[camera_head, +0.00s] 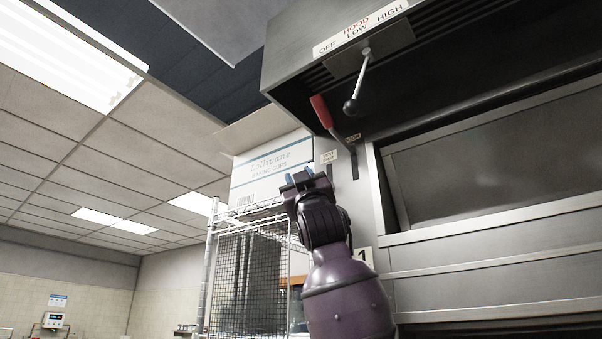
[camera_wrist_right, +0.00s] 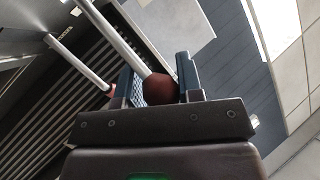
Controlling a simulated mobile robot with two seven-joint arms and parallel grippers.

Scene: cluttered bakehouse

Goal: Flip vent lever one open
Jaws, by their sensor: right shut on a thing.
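A lever with a red handle (camera_head: 321,112) slants up and left from a metal panel under the hood, beside small labels. A "1" plate (camera_head: 365,257) is lower on the panel. My right gripper (camera_head: 300,178) is below and left of the red handle in the head view and appears apart from it there. In the right wrist view, a dark red lever end (camera_wrist_right: 160,88) on a pale rod lies between the fingers of my right gripper (camera_wrist_right: 157,82). I cannot tell for certain which lever this is. My left gripper is not in view.
A lever with a black knob (camera_head: 351,107) hangs under the "HOOD OFF LOW HIGH" label (camera_head: 360,28). A baking cups box (camera_head: 270,168) stands on a wire rack (camera_head: 248,280) behind my gripper. A second rod (camera_wrist_right: 82,65) shows left of the gripper in the wrist view.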

